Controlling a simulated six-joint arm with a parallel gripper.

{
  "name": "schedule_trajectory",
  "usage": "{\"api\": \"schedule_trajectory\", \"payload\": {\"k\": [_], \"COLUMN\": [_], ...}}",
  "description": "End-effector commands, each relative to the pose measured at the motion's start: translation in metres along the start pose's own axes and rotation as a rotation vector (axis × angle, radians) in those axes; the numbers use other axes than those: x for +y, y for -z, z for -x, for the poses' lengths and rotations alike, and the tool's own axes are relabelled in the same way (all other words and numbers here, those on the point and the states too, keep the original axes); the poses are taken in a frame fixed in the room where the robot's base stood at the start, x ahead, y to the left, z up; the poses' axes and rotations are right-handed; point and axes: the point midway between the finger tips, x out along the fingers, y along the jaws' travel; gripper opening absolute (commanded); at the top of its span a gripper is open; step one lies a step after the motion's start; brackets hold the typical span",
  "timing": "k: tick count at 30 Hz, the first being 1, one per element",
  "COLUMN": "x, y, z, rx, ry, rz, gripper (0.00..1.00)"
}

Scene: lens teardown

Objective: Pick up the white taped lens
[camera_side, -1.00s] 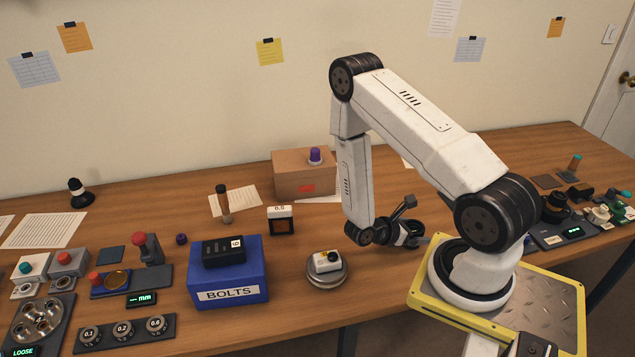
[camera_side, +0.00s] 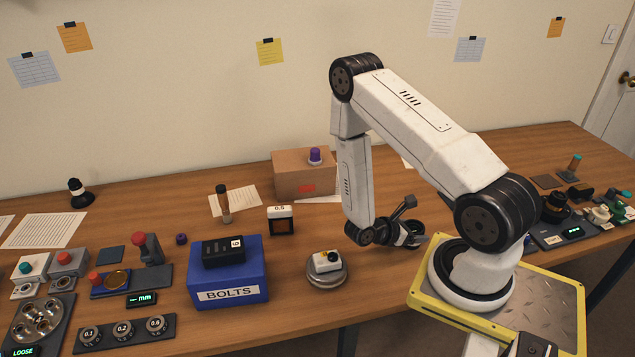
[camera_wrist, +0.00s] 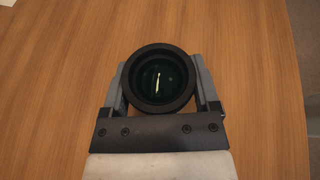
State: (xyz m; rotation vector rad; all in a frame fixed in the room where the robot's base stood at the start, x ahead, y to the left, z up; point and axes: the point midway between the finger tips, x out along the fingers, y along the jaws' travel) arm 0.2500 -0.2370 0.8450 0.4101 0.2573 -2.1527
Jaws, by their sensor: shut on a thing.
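My gripper (camera_wrist: 161,70) is shut on a lens (camera_wrist: 161,80) in the wrist view, with one grey finger on each side of its round body. I see a thick black rim and dark glass with a bright streak. The lens's side is hidden, so I cannot tell whether it is white or taped. In the side view my gripper (camera_side: 417,240) is low over the table, left of my base, and the held lens is hard to make out there. A small black-and-white object (camera_side: 79,194) stands at the back left, far from my gripper; it may be a lens.
A round grey stand (camera_side: 327,273) with a white-topped item is left of my gripper. A blue BOLTS box (camera_side: 228,284) is farther left. A cardboard box (camera_side: 290,180) is behind. A black device with a green display (camera_side: 552,236) is on the right. The wood around my gripper is clear.

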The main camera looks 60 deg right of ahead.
Motion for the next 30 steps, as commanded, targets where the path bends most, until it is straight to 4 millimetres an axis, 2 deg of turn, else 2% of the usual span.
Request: {"api": "schedule_trajectory", "payload": {"k": [11, 30], "x": [0.000, -0.002], "y": [-0.011, -0.073], "z": [0.005, 0.030], "rx": [0.000, 0.000], "ry": [-0.001, -0.001], "rz": [-0.002, -0.002], "gripper": [0.10, 0.10]}}
